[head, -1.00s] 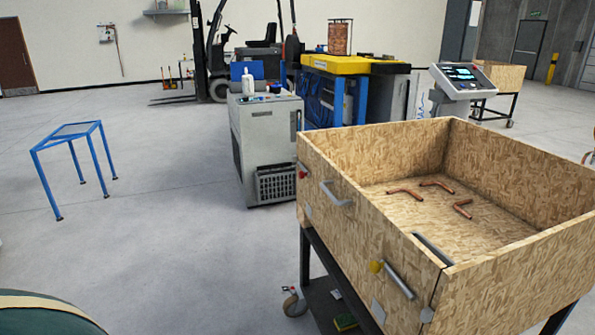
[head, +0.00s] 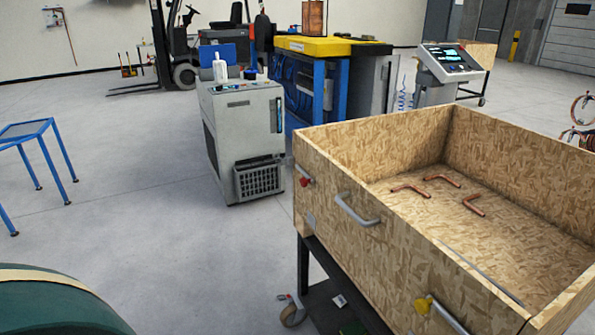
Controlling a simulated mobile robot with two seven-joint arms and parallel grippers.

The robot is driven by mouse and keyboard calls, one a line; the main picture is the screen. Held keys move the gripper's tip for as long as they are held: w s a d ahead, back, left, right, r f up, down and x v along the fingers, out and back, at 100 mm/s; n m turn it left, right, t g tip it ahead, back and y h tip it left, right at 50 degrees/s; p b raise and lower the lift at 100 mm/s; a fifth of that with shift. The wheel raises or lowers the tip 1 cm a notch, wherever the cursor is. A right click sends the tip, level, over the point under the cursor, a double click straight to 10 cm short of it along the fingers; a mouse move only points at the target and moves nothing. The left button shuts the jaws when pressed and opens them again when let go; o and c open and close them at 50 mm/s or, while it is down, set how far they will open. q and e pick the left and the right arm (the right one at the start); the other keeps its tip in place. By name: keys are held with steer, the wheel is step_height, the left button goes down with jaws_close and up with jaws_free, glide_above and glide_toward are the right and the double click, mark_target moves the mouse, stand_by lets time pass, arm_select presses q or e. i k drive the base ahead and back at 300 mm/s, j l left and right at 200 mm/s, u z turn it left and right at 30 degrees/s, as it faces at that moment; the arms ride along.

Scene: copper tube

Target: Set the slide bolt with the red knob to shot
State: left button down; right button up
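The red knob (head: 305,182) of a slide bolt shows on the left outer face of the wooden crate (head: 385,235), near its far corner. The knob and its bolt are small here, so I cannot tell whether the bolt is shot or drawn. A grey bar handle (head: 354,211) is on the same face, to the right of the red knob. A yellow knob (head: 423,305) sits farther along this face, near the bottom of the picture. Neither of my grippers is in view.
Bent copper tubes (head: 440,180) lie in the crate, which stands on a dark wheeled frame (head: 303,265). A grey machine (head: 243,130) stands behind the crate's left corner. A blue stand (head: 40,150) is at left. A green rounded object (head: 50,305) fills the lower-left corner. Open floor lies between.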

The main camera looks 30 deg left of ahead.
mark_target(304, 181)
steer(key=i+j+z, duration=0.15)
steer(key=j, duration=0.5)
steer(key=i+j+z, duration=0.15)
steer(key=j, duration=0.55)
steer(key=j+z, duration=0.15)
steer(key=j, duration=0.5)
